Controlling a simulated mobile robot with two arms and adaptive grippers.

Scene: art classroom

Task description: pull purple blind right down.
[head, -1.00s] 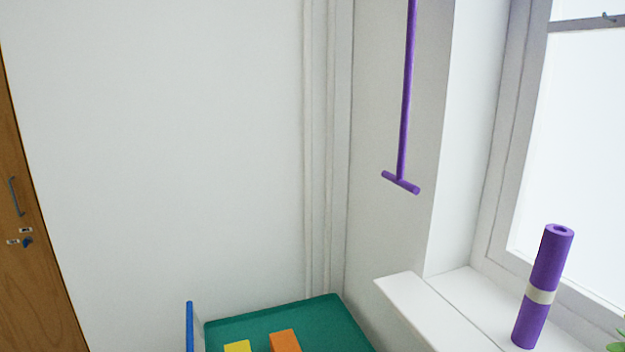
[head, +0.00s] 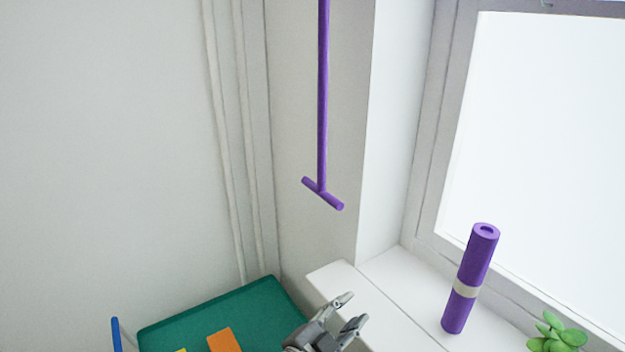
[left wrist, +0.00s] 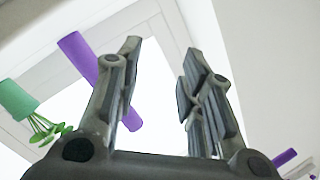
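A purple pull rod (head: 323,110) hangs down in front of the wall left of the window. It ends in a short purple crossbar handle (head: 322,193). The blind itself is out of view. My left gripper (head: 355,312) is open and empty, below the handle and a little to its right, over the corner of the window sill. In the left wrist view its two fingers (left wrist: 160,60) stand apart with nothing between them. A small purple piece, likely the handle, shows at the lower right of that view (left wrist: 285,157). My right gripper is not in view.
A purple roll with a pale band (head: 471,275) stands on the white sill (head: 395,285); it also shows behind the left finger (left wrist: 85,60). A green plant (head: 557,335) is farther right. A green table or cart top (head: 180,328) holds an orange block (head: 224,341).

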